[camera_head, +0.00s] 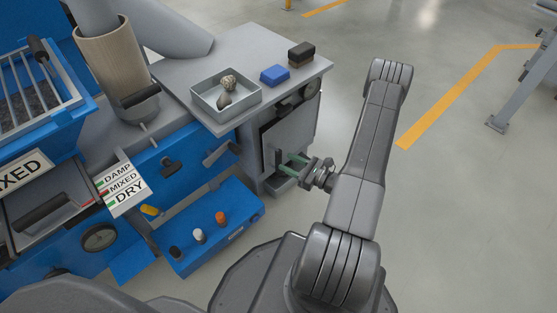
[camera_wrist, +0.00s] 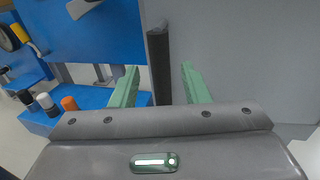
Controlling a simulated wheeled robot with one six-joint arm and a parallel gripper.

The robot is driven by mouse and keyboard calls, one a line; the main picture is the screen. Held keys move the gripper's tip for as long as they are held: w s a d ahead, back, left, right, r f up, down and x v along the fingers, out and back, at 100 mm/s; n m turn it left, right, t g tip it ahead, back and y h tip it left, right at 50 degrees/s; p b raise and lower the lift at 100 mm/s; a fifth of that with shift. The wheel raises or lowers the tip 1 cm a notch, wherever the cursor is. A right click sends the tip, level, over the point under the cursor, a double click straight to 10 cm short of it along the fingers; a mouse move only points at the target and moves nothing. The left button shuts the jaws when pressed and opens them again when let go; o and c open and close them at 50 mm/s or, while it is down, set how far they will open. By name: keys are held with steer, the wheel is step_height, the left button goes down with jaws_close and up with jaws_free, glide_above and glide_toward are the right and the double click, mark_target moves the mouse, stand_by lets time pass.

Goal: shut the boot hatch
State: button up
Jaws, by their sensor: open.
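The boot hatch looks to be the flat grey panel (camera_head: 291,130) on the front of the grey cabinet; it fills the right of the wrist view (camera_wrist: 245,55). A dark upright bar handle (camera_wrist: 159,65) stands on its left side in the wrist view. My gripper (camera_head: 284,162) is open in front of the lower part of the panel. Its two green fingers (camera_wrist: 160,82) lie on either side of the bar, with a gap to each visible. Whether they touch the panel is unclear. How far the panel stands open is hard to tell.
A grey bin (camera_head: 283,182) sits below the panel. A blue box (camera_head: 208,229) with coloured knobs is to the left. The bench above carries a tray (camera_head: 225,98) with a lumpy object, a blue block (camera_head: 274,75) and a dark brush (camera_head: 301,54). Floor to the right is clear.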

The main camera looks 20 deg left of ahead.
mark_target(278, 158)
steer(key=shift+w+a+b, duration=0.15)
steer(key=shift+a+b, duration=0.05)
steer(key=shift+a, duration=1)
steer(key=shift+w+a+b, duration=0.15)
steer(key=shift+a+b, duration=0.05)
steer(key=shift+a, duration=1)
jaws_close()
